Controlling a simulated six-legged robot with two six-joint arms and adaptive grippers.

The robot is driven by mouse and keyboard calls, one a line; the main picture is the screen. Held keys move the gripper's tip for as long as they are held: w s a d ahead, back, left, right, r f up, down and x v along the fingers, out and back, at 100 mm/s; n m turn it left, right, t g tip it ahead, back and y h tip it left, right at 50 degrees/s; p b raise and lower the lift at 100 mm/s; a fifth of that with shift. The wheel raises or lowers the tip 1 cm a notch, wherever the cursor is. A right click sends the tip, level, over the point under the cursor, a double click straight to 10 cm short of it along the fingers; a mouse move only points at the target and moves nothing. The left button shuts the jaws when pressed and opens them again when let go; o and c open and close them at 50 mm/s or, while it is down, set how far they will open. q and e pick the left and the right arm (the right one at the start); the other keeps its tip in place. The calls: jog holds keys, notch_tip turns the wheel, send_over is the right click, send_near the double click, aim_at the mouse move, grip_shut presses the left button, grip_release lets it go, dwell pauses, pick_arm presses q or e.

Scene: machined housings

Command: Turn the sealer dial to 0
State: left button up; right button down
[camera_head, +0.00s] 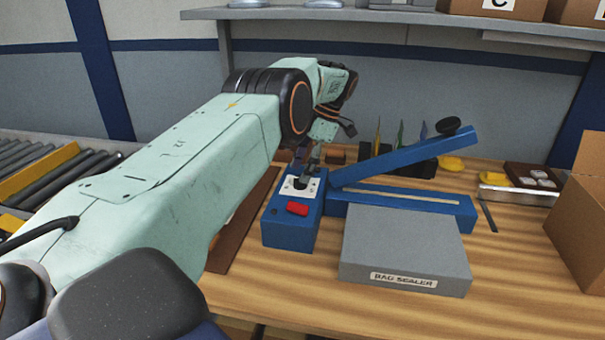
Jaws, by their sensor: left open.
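The blue bag sealer (292,234) stands on the wooden bench, with its blue lever arm (405,158) raised. A white dial plate (290,187) lies on top of its left box, and the dark dial (300,184) sits on it. A red switch (297,208) is just in front. The dial's pointer and the numbers are too small to read. My right gripper is not in view.
A grey block labelled BAG SEALER (405,245) stands in front of the sealer. A cardboard box (585,215) is at the right edge, and a small tray (525,185) at the back right. A roller conveyor (35,165) is at the left. The front of the bench is clear.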

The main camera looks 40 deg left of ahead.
pick_arm(q)
notch_tip(320, 180, up, 8)
jog(key=shift+f, duration=0.15)
dwell(0.3)
